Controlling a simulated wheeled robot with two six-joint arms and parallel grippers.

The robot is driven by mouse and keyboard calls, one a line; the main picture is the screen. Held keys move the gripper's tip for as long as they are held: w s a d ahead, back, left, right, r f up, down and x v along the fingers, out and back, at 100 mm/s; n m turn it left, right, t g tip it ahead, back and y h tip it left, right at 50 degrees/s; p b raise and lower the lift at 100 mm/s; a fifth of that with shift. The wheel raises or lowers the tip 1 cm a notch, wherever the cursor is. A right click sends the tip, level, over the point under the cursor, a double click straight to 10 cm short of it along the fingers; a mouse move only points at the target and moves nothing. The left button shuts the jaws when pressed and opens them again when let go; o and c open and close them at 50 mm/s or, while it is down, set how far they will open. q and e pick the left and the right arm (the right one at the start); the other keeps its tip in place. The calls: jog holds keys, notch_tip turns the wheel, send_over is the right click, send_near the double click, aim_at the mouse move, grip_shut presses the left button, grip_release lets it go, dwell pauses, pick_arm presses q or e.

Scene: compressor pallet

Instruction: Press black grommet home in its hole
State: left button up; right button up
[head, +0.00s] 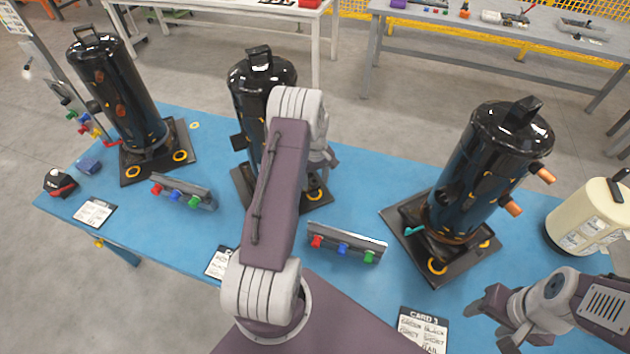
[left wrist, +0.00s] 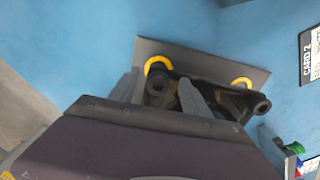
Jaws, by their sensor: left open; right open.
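The middle black compressor (head: 262,75) stands on a dark base plate (head: 318,203), partly hidden behind my left arm. In the left wrist view the plate (left wrist: 205,62) carries two yellow rings (left wrist: 158,64). Two dark, hollow-ended stubs show there, one near stub (left wrist: 158,85) and one at the right (left wrist: 262,105). I cannot tell a separate black grommet or its hole from these dark parts. My left gripper (left wrist: 160,90) is open, its grey fingers either side of the near stub in the picture; contact cannot be told. My right gripper (head: 492,318) is open and empty at the lower right.
Other compressors stand at left (head: 118,95) and right (head: 492,165) on the blue table (head: 345,175). Racks with coloured pieces (head: 345,243) (head: 183,191), cards (head: 424,326) and a cream canister (head: 588,215) are around.

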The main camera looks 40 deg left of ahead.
aim_at(316, 183)
pick_arm(q)
notch_tip(316, 183, up, 9)
jog(key=shift+f, duration=0.15)
jog(key=shift+w, duration=0.1)
dwell(0.6)
jog(key=s+d+r+m+t, duration=0.1)
jog(key=d+r+m, duration=0.1)
jog(key=d+r, duration=0.4)
jog(key=s+d+r+m, duration=0.1)
jog(key=d+r+m, duration=0.15)
jog(key=d, duration=0.65)
jog(key=s+d+f+m, duration=0.1)
jog(key=s+d+m, duration=0.1)
jog(key=s+m, duration=0.2)
jog(key=s+d+f+m, duration=0.2)
jog(key=s+d+m, duration=0.1)
jog(key=s, duration=0.8)
jog(key=shift+f+m, duration=0.2)
jog(key=shift+m, duration=0.25)
